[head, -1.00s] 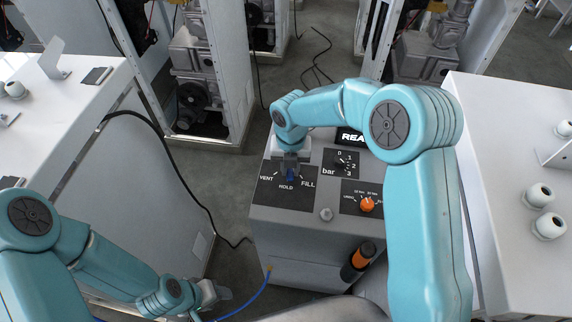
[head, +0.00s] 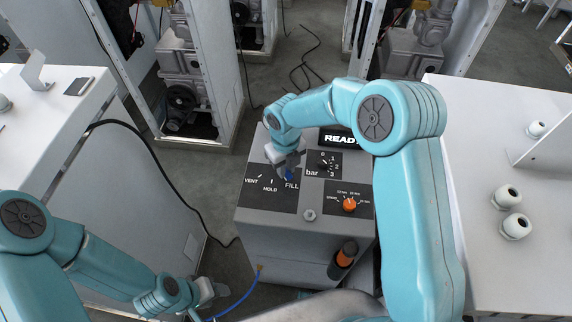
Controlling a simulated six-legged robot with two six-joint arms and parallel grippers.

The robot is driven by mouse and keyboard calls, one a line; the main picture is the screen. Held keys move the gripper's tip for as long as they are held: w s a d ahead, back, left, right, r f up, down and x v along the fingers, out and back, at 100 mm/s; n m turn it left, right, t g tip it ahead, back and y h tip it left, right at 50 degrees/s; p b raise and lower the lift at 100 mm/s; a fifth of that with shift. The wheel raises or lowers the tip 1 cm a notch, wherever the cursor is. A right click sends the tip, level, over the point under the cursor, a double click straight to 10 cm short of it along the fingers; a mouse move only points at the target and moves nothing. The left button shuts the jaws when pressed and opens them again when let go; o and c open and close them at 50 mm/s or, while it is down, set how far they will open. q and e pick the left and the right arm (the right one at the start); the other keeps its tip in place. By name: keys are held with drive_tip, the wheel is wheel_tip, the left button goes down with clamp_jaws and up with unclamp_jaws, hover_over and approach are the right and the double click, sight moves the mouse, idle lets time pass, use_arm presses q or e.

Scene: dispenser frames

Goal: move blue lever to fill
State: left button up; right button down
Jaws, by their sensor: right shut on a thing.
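The blue lever (head: 289,175) is on the dark panel (head: 262,172) marked VENT, HOLD and FILL, on top of the grey dispenser box (head: 262,216). Only a small blue part shows below my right gripper (head: 287,168), which is shut on it. The lever sits just above the FILL label. The fingers and wrist hide its pivot. My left gripper (head: 208,292) is low at the left of the box, apart from it; its jaws are too small to judge.
Right of the lever are a black bar knob (head: 324,165), an orange knob (head: 349,204) and a READY display (head: 340,138). White cabinets stand at left (head: 40,125) and right (head: 485,150). A black-and-orange handle (head: 343,259) is on the box's front.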

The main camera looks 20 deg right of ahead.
drive_tip(key=shift+r, duration=0.1)
idle(0.3)
drive_tip(key=c, duration=1)
unclamp_jaws()
wheel_tip(320, 180, up, 7)
drive_tip(key=shift+f+b, duration=0.1)
drive_tip(key=shift+b, duration=0.65)
wheel_tip(320, 180, up, 5)
drive_tip(key=p, duration=0.4)
drive_tip(key=shift+s+p, duration=0.1)
drive_tip(key=shift+p, duration=0.25)
